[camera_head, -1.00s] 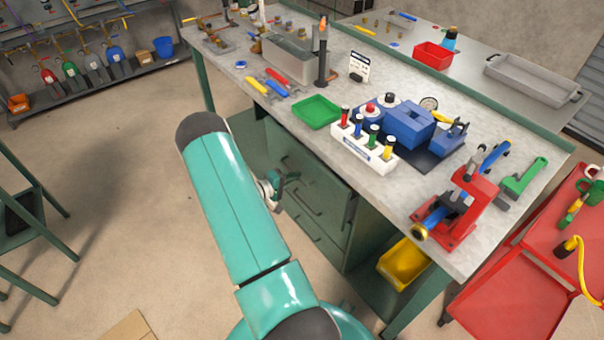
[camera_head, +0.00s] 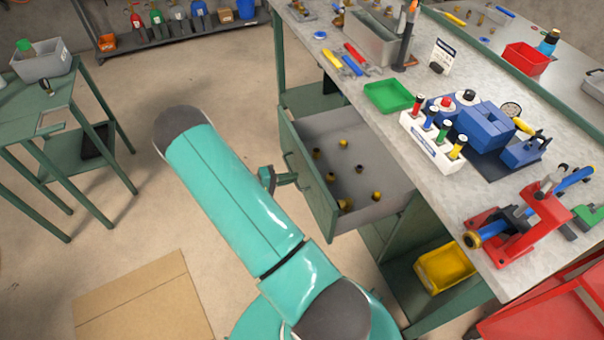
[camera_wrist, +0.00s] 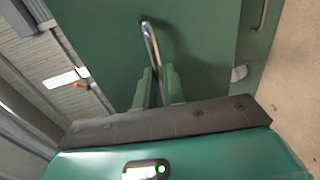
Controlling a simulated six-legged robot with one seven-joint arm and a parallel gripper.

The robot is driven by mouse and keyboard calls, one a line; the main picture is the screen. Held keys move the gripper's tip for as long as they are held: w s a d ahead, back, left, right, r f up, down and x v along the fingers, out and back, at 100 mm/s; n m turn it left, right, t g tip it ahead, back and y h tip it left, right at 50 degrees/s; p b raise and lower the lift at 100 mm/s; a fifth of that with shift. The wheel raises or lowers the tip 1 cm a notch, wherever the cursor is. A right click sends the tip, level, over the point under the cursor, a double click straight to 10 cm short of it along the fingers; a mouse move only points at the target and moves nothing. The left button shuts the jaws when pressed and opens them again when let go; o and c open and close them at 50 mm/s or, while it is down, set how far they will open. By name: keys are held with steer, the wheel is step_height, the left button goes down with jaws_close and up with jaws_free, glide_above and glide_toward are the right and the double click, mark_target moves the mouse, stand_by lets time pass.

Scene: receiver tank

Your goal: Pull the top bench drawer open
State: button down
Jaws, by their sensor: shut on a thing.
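The top bench drawer (camera_head: 325,205) is pulled well out from under the bench, and its inside shows. Several small brass-coloured fittings (camera_head: 359,169) lie on its grey floor. My gripper (camera_head: 283,178) is at the drawer's green front, on its handle. In the wrist view my gripper (camera_wrist: 158,85) has its two fingers close together at the lower end of the bar handle (camera_wrist: 151,45), shut on it. The dark green drawer front (camera_wrist: 195,45) fills the middle of that view.
The bench top (camera_head: 455,95) carries a green tray (camera_head: 388,96), a white rack and a red clamp stand (camera_head: 525,232). A yellow bin (camera_head: 444,270) sits on the lower shelf. A green side table stands at left. A flat cardboard sheet (camera_head: 145,305) lies on otherwise open floor.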

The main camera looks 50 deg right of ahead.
steer(key=shift+w+a, duration=0.25)
steer(key=shift+a, duration=0.15)
steer(key=c, duration=1.5)
jaws_free()
steer(key=v, duration=1.3)
steer(key=shift+w+a, duration=0.2)
steer(key=shift+a, duration=0.2)
